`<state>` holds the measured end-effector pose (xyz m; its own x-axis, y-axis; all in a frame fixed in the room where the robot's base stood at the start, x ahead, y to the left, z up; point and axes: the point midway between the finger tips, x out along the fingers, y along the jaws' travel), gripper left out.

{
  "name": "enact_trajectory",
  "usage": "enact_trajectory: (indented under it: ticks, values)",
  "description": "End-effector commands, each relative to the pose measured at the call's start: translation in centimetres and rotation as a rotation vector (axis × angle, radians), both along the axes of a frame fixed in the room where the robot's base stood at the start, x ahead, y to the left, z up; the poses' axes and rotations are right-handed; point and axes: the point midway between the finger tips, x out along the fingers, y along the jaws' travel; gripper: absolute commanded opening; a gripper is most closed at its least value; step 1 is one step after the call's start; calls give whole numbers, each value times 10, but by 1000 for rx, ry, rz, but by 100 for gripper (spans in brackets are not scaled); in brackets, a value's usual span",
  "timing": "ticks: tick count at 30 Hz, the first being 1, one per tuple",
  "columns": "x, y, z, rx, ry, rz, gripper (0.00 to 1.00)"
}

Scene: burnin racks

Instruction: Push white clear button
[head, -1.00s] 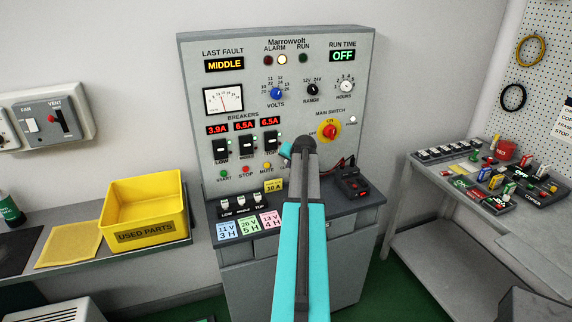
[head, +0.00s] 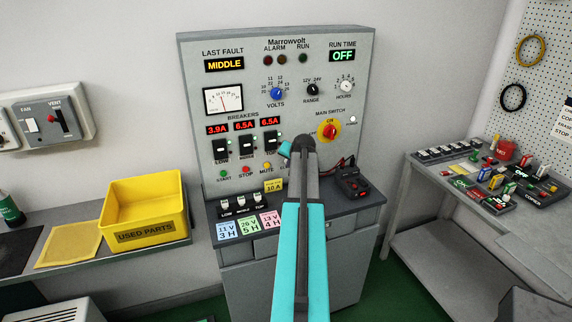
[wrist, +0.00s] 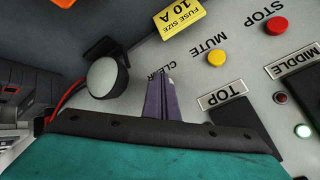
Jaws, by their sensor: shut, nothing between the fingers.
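The Marrowvolt panel (head: 215,75) stands upright straight ahead in the head view. In the wrist view the panel appears upside down, and the letters of the CLEAR label (wrist: 150,73) show partly beside my gripper (wrist: 161,84). My gripper's grey-purple fingers are shut together with nothing between them, their tips over the spot beside that label. The white clear button itself is not seen; the fingers seem to cover it in the wrist view and my arm covers that area in the head view. I cannot tell whether the tips touch it.
The yellow mute button (wrist: 217,57) and red stop button (wrist: 277,26) sit nearby in the row. A pale round piece on a black bracket (wrist: 103,77) stands out on the other side of the fingers, near a red wire. The dark TOP breaker (wrist: 248,118) is close too.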

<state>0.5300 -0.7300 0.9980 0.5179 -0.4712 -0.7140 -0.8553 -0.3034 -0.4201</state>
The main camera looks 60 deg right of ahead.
Motion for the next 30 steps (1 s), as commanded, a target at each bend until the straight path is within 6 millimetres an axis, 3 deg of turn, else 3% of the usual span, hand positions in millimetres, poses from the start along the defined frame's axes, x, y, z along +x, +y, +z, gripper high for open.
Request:
enact_trajectory:
  ticks: [15,30]
  values:
    - [1,0,0,-1,-1,0,0]
    - [-11,10,0,-1,-1,0,0]
